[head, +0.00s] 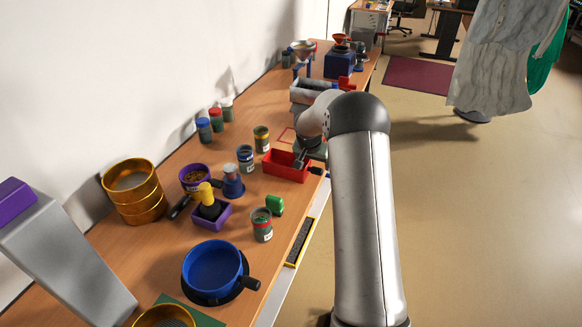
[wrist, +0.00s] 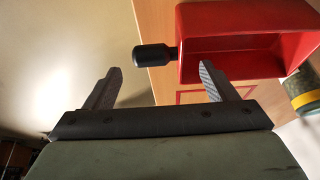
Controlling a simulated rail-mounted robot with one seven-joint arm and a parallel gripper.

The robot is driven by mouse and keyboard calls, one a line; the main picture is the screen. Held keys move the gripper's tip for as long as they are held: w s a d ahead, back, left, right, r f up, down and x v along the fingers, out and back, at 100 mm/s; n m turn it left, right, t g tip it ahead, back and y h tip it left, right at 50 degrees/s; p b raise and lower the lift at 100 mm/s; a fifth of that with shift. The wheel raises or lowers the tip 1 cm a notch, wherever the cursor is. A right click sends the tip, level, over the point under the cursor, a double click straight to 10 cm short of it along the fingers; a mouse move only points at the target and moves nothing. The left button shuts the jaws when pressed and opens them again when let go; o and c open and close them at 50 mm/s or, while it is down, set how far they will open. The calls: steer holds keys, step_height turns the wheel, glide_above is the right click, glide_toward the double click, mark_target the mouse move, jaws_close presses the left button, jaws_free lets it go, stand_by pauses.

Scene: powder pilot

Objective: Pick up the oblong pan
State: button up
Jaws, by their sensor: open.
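The oblong pan looks to be the red rectangular open box (head: 284,168) on the wooden bench, with a short black handle (head: 316,170) toward the bench's front edge. In the wrist view the red pan (wrist: 245,73) fills the upper right, and its black handle (wrist: 152,56) points left. My gripper (wrist: 160,72) is open and empty. Its two fingers are apart, and the handle shows beyond and between their tips, not visibly touched. In the head view my gripper (head: 302,160) is at the pan's right end, partly hidden by my arm.
Near the pan stand labelled jars (head: 246,158), a green block (head: 275,205) and a purple box (head: 212,215). A blue round pan (head: 212,268) is nearer, brass sieves (head: 134,190) at left. A grey tray (head: 312,90) lies behind.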

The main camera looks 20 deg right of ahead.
mark_target(315, 168)
steer(key=shift+s+p+x, duration=0.15)
steer(key=shift+p+x, duration=0.2)
steer(key=shift+x, duration=0.85)
steer(key=shift+s+p+x, duration=0.15)
steer(key=shift+p+x, duration=0.15)
steer(key=shift+x, duration=0.9)
steer(key=shift+f, duration=0.1)
steer(key=c, duration=1.3)
steer(key=shift+r, duration=0.2)
steer(key=shift+r, duration=0.3)
step_height(315, 168, up, 2)
steer(key=shift+r+b, duration=0.15)
steer(key=shift+b, duration=0.15)
steer(key=s+a+r+b, duration=0.1)
steer(key=s+a+r, duration=0.1)
steer(key=s+r, duration=0.1)
steer(key=s+a+r+b, duration=0.1)
steer(key=s+r, duration=0.2)
steer(key=s, duration=0.2)
steer(key=s+a+r+b, duration=0.2)
steer(key=s+r, duration=0.1)
steer(key=s, duration=0.2)
steer(key=shift+a+r, duration=0.35)
steer(key=shift+w, duration=0.1)
